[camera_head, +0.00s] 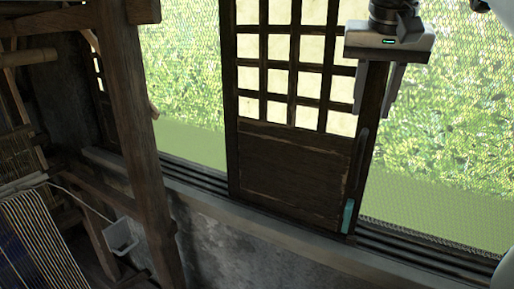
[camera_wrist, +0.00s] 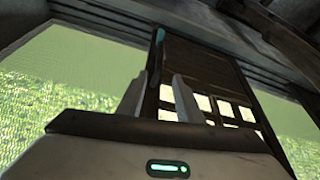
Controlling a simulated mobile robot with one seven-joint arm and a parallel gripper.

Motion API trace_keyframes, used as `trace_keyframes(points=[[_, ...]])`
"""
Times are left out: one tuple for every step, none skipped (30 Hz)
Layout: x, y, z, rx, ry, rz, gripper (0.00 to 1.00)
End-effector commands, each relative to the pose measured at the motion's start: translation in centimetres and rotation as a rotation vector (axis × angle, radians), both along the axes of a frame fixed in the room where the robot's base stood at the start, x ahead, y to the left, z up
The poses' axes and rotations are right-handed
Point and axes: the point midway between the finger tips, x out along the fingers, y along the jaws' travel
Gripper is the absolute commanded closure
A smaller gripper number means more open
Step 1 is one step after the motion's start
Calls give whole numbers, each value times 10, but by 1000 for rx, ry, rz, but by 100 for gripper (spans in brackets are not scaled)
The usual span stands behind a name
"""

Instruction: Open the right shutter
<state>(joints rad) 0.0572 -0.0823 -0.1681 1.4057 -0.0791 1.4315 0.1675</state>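The shutter (camera_head: 290,170) is a dark wooden sliding panel with a pale lattice above and a solid board below. It stands upright in the window's track, with open view on both sides of it. A long dark handle-like strip (camera_head: 357,155) and a teal piece (camera_head: 347,215) run along its right edge; the teal piece (camera_wrist: 159,35) also shows in the wrist view. My gripper (camera_head: 376,105) is open, fingers pointing down, at the upper right edge of the shutter. In the wrist view, the shutter edge lies between the spread fingers (camera_wrist: 158,95); contact cannot be told.
A grooved sill track (camera_head: 400,250) runs below the shutter. A wooden post (camera_head: 145,150) and a loom with threads (camera_head: 45,240) stand at left. A small grey box (camera_head: 122,237) hangs near the post. The opening right of the shutter looks clear.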

Motion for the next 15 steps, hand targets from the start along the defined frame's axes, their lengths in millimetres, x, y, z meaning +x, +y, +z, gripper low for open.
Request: trace_keyframes(points=[[1, -1, -4, 0, 2, -1, 67], [2, -1, -7, 0, 2, -1, 67], [4, -2, -13, 0, 1, -1, 67], [5, -3, -18, 1, 3, -1, 67], [7, -4, -23, 1, 3, -1, 67], [10, -5, -31, 1, 4, 0, 67], [12, -6, -36, 1, 4, 0, 67], [15, -7, -43, 1, 4, 0, 67], [18, -8, -51, 1, 4, 0, 67], [20, -9, -57, 1, 4, 0, 67], [23, -10, -63, 1, 4, 0, 67], [26, -11, -71, 0, 3, 1, 67], [28, -12, -77, 0, 3, 1, 67], [30, -13, -83, 0, 3, 1, 67], [33, -14, -92, 0, 4, 1, 67]])
